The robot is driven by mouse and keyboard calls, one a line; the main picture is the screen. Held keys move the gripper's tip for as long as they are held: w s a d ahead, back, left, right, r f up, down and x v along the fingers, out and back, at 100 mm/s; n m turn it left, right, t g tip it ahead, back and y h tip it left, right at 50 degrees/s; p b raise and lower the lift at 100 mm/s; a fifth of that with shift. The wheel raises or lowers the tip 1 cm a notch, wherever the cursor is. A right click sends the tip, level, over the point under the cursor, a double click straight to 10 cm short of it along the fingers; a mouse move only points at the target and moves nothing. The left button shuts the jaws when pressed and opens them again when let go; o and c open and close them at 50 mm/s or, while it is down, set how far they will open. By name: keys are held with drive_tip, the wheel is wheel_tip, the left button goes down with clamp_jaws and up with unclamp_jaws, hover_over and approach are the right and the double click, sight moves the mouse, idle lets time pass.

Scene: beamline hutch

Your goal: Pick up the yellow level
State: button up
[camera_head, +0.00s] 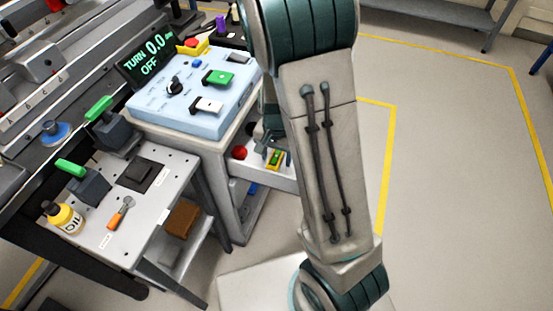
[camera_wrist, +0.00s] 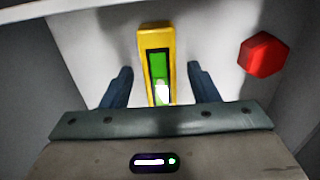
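The yellow level (camera_wrist: 144,42), with a green window in its middle, lies in an open white drawer (camera_wrist: 95,47) in the wrist view. My gripper (camera_wrist: 160,80) is open, with one dark finger on each side of the level and a gap on both sides. The level's near end is hidden behind my gripper's body. In the head view the level (camera_head: 275,159) shows small inside the drawer, next to my gripper (camera_head: 272,148), partly behind my arm.
A red hexagonal piece (camera_wrist: 263,54) lies in the drawer right of the level. The drawer walls stand close around. Above the drawer, a blue control box (camera_head: 190,108) sits on the cabinet. A side table (camera_head: 140,215) with an orange-handled tool (camera_head: 121,212) stands to the left.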

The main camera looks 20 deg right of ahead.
drive_tip(key=c, duration=1.1)
